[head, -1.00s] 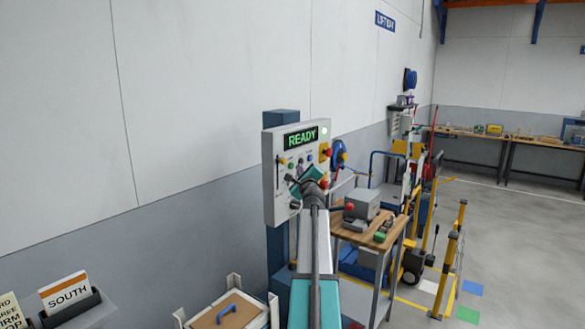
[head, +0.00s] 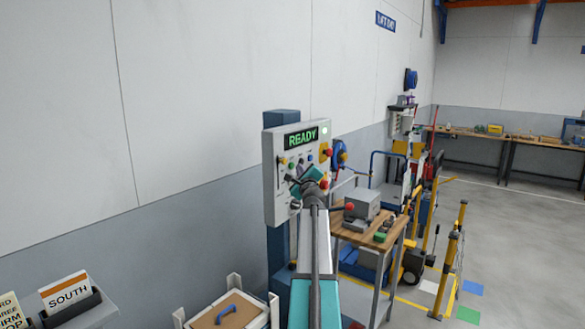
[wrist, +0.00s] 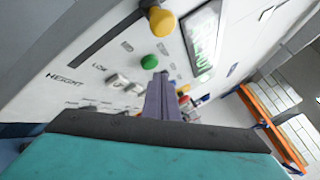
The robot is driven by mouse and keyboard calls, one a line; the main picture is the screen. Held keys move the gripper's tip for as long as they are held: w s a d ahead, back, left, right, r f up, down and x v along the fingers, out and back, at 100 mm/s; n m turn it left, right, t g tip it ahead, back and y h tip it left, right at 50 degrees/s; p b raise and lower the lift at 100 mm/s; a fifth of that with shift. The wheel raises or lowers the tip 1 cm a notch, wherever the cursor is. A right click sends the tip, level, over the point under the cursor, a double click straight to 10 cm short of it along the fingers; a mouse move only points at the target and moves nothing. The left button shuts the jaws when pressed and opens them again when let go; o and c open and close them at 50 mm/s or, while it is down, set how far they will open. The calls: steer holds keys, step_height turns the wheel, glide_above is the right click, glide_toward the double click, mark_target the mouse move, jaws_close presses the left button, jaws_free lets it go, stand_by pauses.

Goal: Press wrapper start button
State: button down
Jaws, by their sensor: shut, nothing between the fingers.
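The wrapper's control panel (head: 270,190) is a light box on a blue post, its display (head: 301,138) reading READY in green. In the wrist view a round green button (wrist: 149,62) sits near a yellow knob (wrist: 162,22) and the display (wrist: 203,42). My gripper (wrist: 161,80) is shut and empty, its fingers pointing at the panel face just below and right of the green button. Whether the tips touch the panel, I cannot tell. In the head view my gripper (head: 299,183) is in front of the panel and hides some lower controls.
Pale switches (wrist: 120,85) lie below the green button in the wrist view. A wooden-topped table (head: 355,236) stands right of the panel, with a grey box (head: 362,203) on it.

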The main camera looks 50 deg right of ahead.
steer(key=shift+w+p, duration=0.3)
steer(key=shift+w, duration=0.6)
stand_by(1.4)
steer(key=shift+s, duration=0.2)
steer(key=shift+s+b, duration=0.3)
steer(key=shift+s, duration=0.45)
steer(key=shift+s, duration=0.1)
